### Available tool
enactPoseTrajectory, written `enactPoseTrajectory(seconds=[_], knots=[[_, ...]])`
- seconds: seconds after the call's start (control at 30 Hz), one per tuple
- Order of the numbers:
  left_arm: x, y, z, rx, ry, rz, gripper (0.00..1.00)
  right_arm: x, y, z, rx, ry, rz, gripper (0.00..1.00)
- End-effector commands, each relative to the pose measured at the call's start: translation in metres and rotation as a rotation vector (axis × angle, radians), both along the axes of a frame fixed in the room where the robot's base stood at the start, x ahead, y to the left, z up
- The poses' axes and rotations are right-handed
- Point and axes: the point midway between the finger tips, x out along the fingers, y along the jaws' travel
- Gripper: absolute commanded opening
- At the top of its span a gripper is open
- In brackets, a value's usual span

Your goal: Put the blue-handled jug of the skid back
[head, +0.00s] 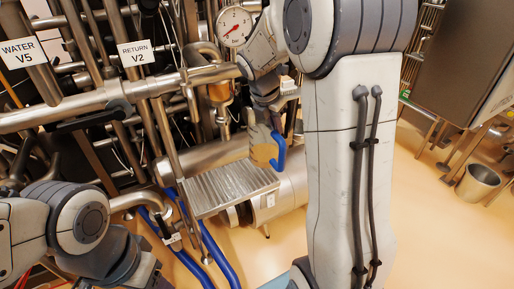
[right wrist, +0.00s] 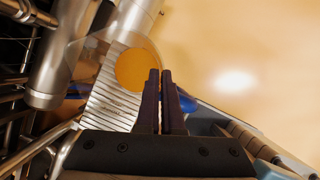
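The jug (head: 261,146) is pale and see-through with a blue handle (head: 279,152). In the right wrist view I look into the jug (right wrist: 134,68), which holds something orange. My right gripper (head: 270,122) is above it in the head view, pointing down. In the right wrist view its two fingers (right wrist: 160,74) are almost together at the handle side, and they hide most of the handle. The jug is over the right end of a ribbed metal shelf (head: 222,192); I cannot tell whether its base touches. My left arm shows at the lower left, without its fingertips.
Steel pipes with tags "WATER V5" (head: 18,52) and "RETURN V2" (head: 134,53) and a round gauge (head: 234,26) crowd the back left. Blue hoses (head: 214,252) run below the shelf. A metal bucket (head: 478,182) stands at right; the floor before it is clear.

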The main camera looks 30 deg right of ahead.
Motion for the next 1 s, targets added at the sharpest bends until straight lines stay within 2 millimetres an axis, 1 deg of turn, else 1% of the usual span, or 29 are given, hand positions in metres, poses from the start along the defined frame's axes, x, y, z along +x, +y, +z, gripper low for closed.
enactPoseTrajectory(seconds=[0.03, 0.1, 0.2, 0.3, 0.47, 0.73, 1.0], knots=[[0.000, 0.000, -0.002, 0.000, 0.000, 0.000, 0.56, 0.010, 0.008, -0.009, 0.000, 0.001, 0.005, 0.00], [0.000, 0.000, -0.003, 0.000, 0.000, 0.000, 0.56, 0.022, 0.016, -0.017, 0.000, 0.001, 0.004, 0.00], [0.000, 0.000, -0.005, 0.000, 0.000, 0.000, 0.56, 0.035, 0.025, -0.026, -0.001, 0.000, 0.003, 0.00], [0.000, 0.000, -0.005, 0.000, 0.000, 0.000, 0.56, 0.042, 0.031, -0.031, -0.001, -0.001, 0.002, 0.00], [0.000, 0.000, -0.006, 0.000, 0.000, 0.000, 0.56, 0.046, 0.033, -0.037, -0.002, -0.002, 0.000, 0.00], [0.000, 0.000, -0.015, 0.000, 0.000, 0.000, 0.56, 0.045, 0.033, -0.072, 0.000, 0.000, 0.000, 0.00], [0.000, 0.000, -0.014, 0.000, 0.000, 0.000, 0.56, 0.045, 0.033, -0.073, 0.000, -0.002, 0.000, 0.00]])
